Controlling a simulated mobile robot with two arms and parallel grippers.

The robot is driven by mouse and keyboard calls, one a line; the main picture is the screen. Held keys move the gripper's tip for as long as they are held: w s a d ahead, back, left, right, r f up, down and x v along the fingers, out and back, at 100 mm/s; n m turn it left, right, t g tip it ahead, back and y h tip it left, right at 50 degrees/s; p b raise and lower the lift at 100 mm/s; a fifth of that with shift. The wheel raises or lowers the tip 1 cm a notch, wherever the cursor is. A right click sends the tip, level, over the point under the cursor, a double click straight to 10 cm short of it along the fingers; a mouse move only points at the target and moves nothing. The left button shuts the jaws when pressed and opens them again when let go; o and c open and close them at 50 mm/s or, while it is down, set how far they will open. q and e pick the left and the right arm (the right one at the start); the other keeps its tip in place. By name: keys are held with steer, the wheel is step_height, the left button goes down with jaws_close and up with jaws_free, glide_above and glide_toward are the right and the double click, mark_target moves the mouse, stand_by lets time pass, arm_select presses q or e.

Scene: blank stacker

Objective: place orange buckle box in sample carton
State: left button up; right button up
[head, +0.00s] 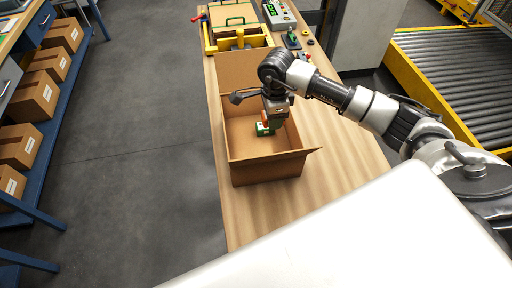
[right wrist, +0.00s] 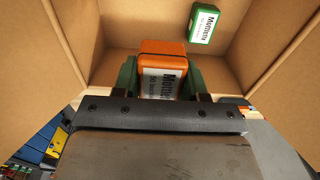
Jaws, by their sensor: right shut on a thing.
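The orange buckle box (right wrist: 160,62), with a white label, is between the green fingers of my right gripper (right wrist: 160,78), which is shut on it. In the head view my right gripper (head: 268,119) reaches down into the open sample carton (head: 268,170). Only a bit of orange (head: 264,122) shows there below the gripper. A green box (right wrist: 206,22) with a white label lies on the carton floor, apart from the orange box in the right wrist view. Whether the orange box touches the floor is unclear. My left gripper is not in view.
The carton's open flaps (head: 298,160) stick out around it on the wooden table (head: 335,150). A yellow-framed holder (head: 240,40) and a device with a green display (head: 278,12) stand behind. A roller conveyor (head: 465,65) is at right.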

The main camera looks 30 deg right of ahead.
steer(key=shift+w+a+f+b, duration=0.1)
steer(key=shift+w+f+b, duration=0.1)
steer(key=shift+f+b, duration=0.8)
steer(key=shift+f, duration=0.8)
steer(key=p, duration=0.1)
glide_above(269, 148)
step_height(269, 148, down, 5)
steer(key=shift+s+f, duration=0.1)
step_height(269, 148, down, 4)
steer(key=shift+p, duration=0.4)
steer(key=shift+f, duration=0.25)
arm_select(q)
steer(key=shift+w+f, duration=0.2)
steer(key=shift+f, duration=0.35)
